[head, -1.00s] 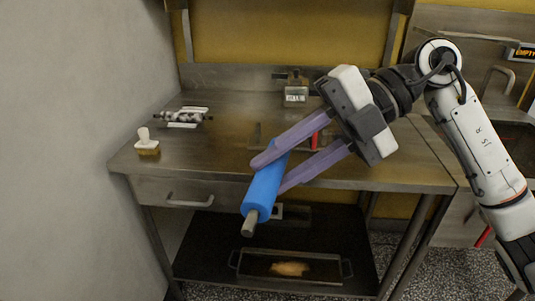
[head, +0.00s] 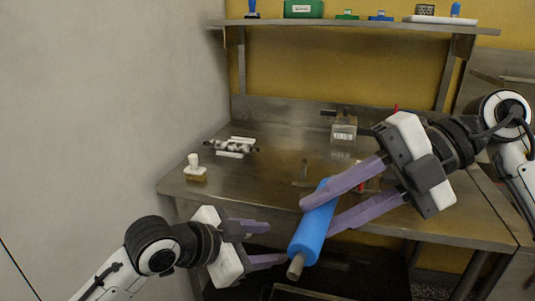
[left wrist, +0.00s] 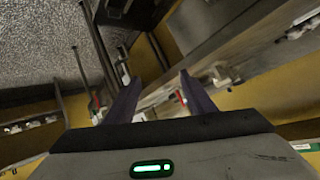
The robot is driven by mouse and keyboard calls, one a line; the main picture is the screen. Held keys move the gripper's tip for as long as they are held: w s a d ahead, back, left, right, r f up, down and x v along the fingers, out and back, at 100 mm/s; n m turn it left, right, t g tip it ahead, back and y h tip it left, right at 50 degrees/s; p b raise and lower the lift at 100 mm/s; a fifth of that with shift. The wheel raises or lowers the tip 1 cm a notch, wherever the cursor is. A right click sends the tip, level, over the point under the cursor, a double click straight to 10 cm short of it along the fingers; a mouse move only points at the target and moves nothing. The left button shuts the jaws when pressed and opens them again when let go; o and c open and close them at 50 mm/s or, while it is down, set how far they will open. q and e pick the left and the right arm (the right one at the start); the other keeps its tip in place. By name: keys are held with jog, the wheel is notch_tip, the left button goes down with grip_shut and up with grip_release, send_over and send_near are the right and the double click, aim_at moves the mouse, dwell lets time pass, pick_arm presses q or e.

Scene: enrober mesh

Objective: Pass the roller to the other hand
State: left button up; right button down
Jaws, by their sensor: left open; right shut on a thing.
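The roller (head: 314,226) is a blue cylinder with a grey metal end, held tilted in front of the table with its grey end low and toward me. My right gripper (head: 318,215) has its purple fingers shut on the roller. My left gripper (head: 277,243) is open and empty at the lower left of the roller, its fingertips pointing right toward the roller's lower end. In the left wrist view the two purple fingers (left wrist: 156,85) stand apart with nothing between them. I cannot make out the blue roller in that view.
A steel table (head: 270,180) spreads behind the grippers. On it are a small brush-like thing with a white knob (head: 194,165), a black-and-white roller on a stand (head: 232,146) and a metal box (head: 343,131). A shelf (head: 345,22) hangs above. A grey wall (head: 90,120) bounds the left.

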pick_arm(q)
notch_tip(320, 180, up, 10)
jog(key=s+d+m+g, duration=0.1)
jog(key=d+m, duration=0.1)
jog(key=m, duration=0.5)
jog(key=m+g+y, duration=0.4)
jog(key=m, duration=1.6)
send_near(309, 223)
jog(key=x, duration=1)
jog(key=shift+f, duration=0.15)
jog(key=shift+h, duration=0.3)
jog(key=c, duration=1.3)
grip_shut()
pick_arm(e)
jog(key=c, duration=1.3)
grip_release()
